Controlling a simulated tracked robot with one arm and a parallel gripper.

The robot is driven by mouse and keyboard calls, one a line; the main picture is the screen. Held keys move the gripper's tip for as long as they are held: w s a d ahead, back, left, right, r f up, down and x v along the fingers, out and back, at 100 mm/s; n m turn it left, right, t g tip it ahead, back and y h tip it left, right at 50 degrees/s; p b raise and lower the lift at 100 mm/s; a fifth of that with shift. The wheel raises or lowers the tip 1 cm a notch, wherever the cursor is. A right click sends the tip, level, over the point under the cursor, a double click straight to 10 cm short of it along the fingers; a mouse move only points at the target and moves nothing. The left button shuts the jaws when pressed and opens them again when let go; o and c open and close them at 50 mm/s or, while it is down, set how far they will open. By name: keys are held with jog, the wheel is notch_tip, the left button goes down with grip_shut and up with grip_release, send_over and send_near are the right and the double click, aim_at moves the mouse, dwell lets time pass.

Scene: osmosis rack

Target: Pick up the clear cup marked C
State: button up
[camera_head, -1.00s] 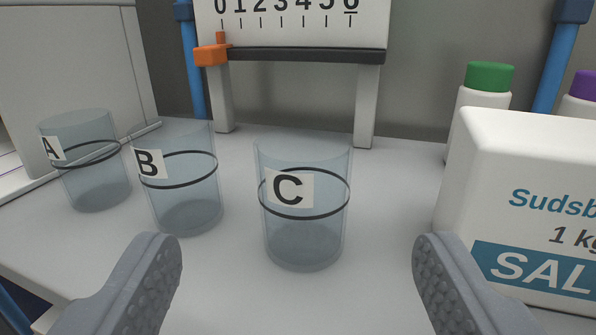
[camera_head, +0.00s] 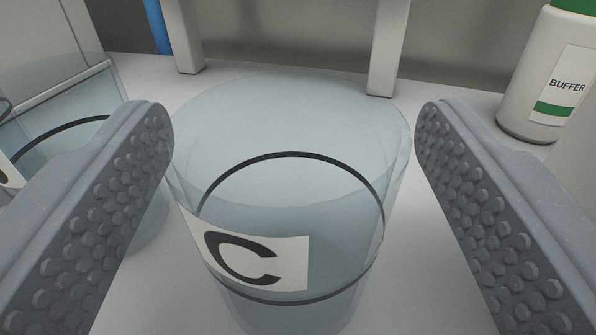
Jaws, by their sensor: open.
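The clear cup marked C (camera_head: 335,240) stands upright on the white surface, in the middle of the view. It has a dark ring line and a white label with a black C. My gripper (camera_head: 294,135) is open, with one grey studded finger on each side of the cup. The cup's rim lies between the fingers. The left finger appears very close to the cup wall, and the right finger is also close; I cannot tell whether either touches. The bottom of the cup is cut off by the lower edge of the picture.
Another clear cup (camera_head: 66,135) stands at the left, partly hidden behind the left finger. A white buffer bottle (camera_head: 545,85) with a green cap stands at the back right. White posts (camera_head: 388,50) of a stand rise behind the cup.

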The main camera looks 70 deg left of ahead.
jog(key=c, duration=1.1)
jog(key=shift+o, duration=0.2)
